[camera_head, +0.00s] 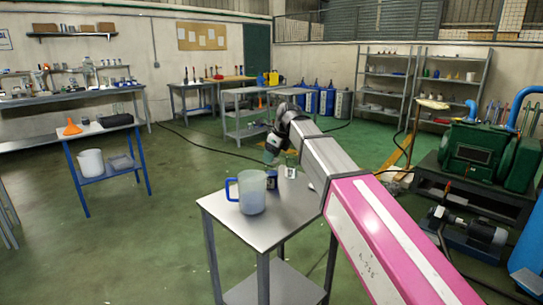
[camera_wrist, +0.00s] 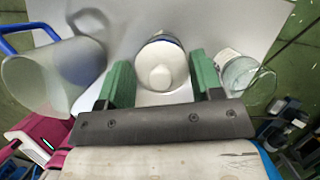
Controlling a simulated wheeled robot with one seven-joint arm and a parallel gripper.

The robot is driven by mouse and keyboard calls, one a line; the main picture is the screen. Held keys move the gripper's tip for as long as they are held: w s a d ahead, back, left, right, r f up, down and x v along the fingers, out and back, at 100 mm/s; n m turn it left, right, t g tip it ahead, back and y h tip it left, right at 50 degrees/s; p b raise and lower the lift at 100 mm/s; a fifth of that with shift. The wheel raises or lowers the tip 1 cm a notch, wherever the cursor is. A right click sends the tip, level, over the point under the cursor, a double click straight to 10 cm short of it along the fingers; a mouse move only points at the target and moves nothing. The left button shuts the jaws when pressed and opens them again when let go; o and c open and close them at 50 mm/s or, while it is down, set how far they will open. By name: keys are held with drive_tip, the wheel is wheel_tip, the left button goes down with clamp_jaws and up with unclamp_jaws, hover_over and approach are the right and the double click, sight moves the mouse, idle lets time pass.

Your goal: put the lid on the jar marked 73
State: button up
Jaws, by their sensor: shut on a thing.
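My gripper (camera_wrist: 163,82) has its two green fingers on either side of a pale round piece that looks like the lid (camera_wrist: 162,62), with a small raised disc on it. In the head view my gripper (camera_head: 271,160) is low over the grey table. A small jar with a dark blue band (camera_head: 271,181) stands just below it; in the wrist view it is mostly hidden behind the lid. A clear glass jar with a pale label (camera_wrist: 238,72) stands to the right, also seen in the head view (camera_head: 291,171). I cannot read any number.
A frosted jug with a blue handle (camera_head: 252,192) stands on the same table (camera_head: 285,215), left of the jars. The table's front is bare. A blue-legged table (camera_head: 100,128) with an orange funnel (camera_head: 72,127) is at left; green machinery (camera_head: 478,150) is at right.

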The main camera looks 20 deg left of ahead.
drive_tip(key=shift+f, duration=0.55)
idle(0.9)
drive_tip(key=o, duration=1.2)
drive_tip(key=shift+c, duration=0.2)
drive_tip(key=shift+r, duration=0.15)
drive_tip(key=shift+r, duration=3.35)
